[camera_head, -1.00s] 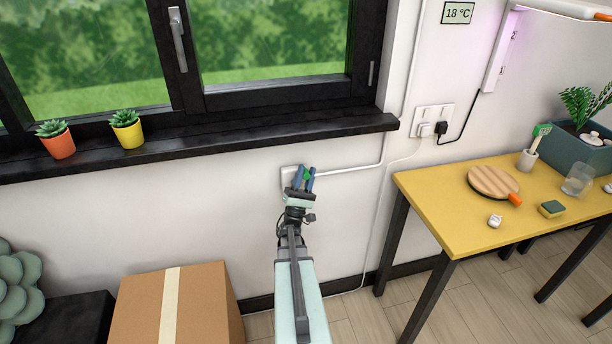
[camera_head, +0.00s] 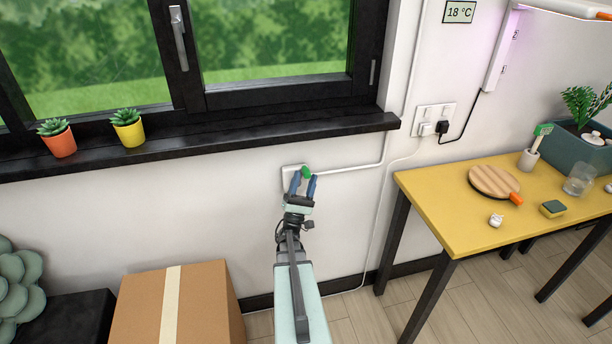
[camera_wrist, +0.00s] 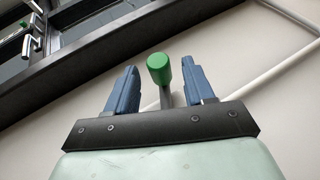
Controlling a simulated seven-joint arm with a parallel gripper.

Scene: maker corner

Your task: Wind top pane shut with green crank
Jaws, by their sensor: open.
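The green crank (camera_head: 306,172) sits on a white box (camera_head: 289,180) on the wall below the window sill. In the wrist view its green knob (camera_wrist: 159,68) stands up on a grey stem between my two blue fingers. My gripper (camera_head: 303,184) is open, with a finger on either side of the crank and gaps showing on both sides. I cannot tell how deep the knob is between the fingers. The window (camera_head: 190,95) has a black frame; its lower part shows in the head view. The top pane is out of view.
The black sill (camera_head: 230,142) juts out above my gripper and holds two potted succulents (camera_head: 128,128). A white conduit (camera_head: 350,168) runs right from the box. A cardboard box (camera_head: 205,300) stands below left, and a yellow table (camera_head: 440,205) stands to the right.

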